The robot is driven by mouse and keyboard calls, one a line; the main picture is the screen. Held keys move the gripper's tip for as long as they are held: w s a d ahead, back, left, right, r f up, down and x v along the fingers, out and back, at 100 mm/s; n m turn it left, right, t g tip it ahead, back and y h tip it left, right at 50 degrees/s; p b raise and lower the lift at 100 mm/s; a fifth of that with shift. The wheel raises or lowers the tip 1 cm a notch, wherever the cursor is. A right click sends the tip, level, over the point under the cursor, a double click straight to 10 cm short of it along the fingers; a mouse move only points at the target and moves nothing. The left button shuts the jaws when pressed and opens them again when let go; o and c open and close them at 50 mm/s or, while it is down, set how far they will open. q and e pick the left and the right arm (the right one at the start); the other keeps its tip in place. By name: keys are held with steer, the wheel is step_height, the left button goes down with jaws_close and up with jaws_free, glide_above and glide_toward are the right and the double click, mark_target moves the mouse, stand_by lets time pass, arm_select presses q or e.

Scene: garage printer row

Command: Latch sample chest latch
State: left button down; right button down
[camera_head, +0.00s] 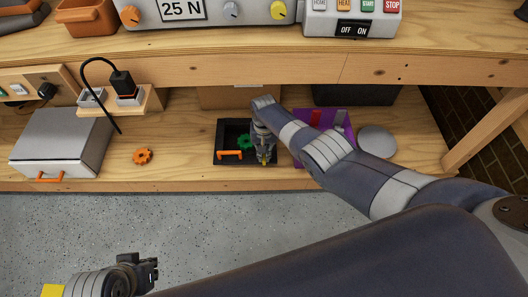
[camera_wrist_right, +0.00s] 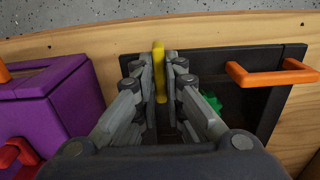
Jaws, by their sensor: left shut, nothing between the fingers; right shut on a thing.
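A black open-topped box (camera_head: 219,140), apparently the sample chest, sits on the lower shelf. It has an orange handle (camera_head: 230,155), and a green gear (camera_head: 243,141) lies inside. The box also shows in the wrist view (camera_wrist_right: 240,57). A yellow upright piece (camera_wrist_right: 159,62), apparently the latch, stands at the box's near edge. My right gripper (camera_wrist_right: 160,88) is shut on this yellow piece; the head view shows it (camera_head: 264,158) over the box's right side. My left gripper (camera_head: 153,272) is shut and empty, above the floor at lower left.
A grey chest (camera_head: 60,135) with an orange handle stands at the shelf's left, with an orange gear (camera_head: 142,156) beside it. A purple box (camera_head: 300,150) and a pale round disc (camera_head: 377,141) lie to the right. The workbench top overhangs behind.

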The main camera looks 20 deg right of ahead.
steer(key=c, duration=1.7)
jaws_free()
steer(key=shift+r, duration=0.1)
steer(key=shift+r, duration=3.7)
